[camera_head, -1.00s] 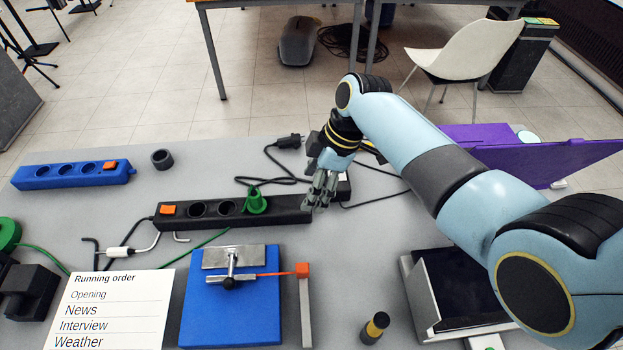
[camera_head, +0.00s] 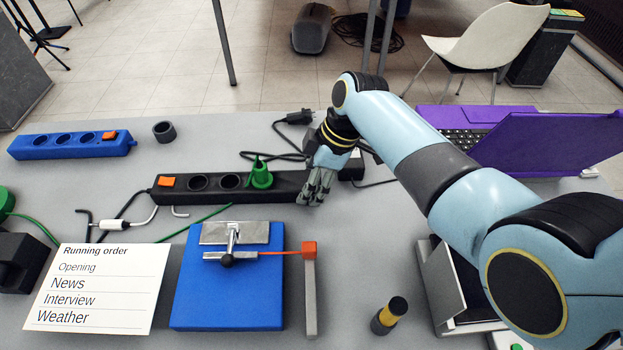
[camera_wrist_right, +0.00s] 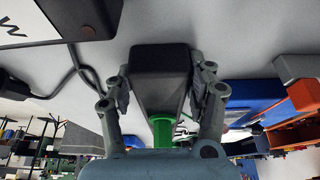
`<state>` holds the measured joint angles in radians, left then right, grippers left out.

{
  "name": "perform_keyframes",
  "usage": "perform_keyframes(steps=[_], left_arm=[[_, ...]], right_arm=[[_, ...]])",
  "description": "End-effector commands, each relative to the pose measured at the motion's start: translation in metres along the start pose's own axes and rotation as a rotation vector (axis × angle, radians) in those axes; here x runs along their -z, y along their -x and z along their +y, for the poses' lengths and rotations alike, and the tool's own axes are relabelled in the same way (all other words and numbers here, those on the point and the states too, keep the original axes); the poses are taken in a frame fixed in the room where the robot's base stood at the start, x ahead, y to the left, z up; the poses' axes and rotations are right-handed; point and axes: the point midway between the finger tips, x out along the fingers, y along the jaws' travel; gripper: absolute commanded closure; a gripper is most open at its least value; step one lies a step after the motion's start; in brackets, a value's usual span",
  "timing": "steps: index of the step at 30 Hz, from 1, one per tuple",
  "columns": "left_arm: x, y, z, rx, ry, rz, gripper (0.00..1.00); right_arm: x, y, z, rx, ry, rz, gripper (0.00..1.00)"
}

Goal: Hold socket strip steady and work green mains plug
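The black socket strip (camera_head: 210,197) lies flat on the grey table, with an orange switch at its left end. The green mains plug (camera_head: 261,179) stands upright in the socket nearest the strip's right end; its lead runs out to the left. My right gripper (camera_head: 316,188) is at the strip's right end. In the right wrist view, its two fingers (camera_wrist_right: 161,88) lie along both sides of the strip's end (camera_wrist_right: 160,60), seemingly touching it, and the green plug (camera_wrist_right: 162,130) shows beyond. My left gripper is out of view.
A blue socket strip (camera_head: 70,146) lies at the back left. A blue board (camera_head: 228,290) with a clamp stands in front of the strip, beside a card (camera_head: 95,290). A purple laptop (camera_head: 545,145) is at the right. Cables lie behind my right gripper.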

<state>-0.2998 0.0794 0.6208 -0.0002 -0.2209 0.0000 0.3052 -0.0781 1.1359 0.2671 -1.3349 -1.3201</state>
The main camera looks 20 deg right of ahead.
Motion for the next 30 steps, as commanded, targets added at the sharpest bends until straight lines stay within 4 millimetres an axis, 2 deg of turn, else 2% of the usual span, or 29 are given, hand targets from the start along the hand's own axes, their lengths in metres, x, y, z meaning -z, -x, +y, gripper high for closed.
perform_keyframes(steps=[2, 12, 30], left_arm=[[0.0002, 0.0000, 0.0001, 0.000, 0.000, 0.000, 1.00], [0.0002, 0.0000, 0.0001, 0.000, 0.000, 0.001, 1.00], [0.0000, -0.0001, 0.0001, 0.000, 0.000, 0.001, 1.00]], right_arm=[[0.0008, 0.0008, 0.0009, -0.002, 0.001, 0.002, 0.53], [0.0002, 0.0006, 0.0007, -0.002, 0.000, 0.001, 0.97], [-0.0019, -0.0008, -0.0004, 0.001, 0.000, -0.004, 0.97]])
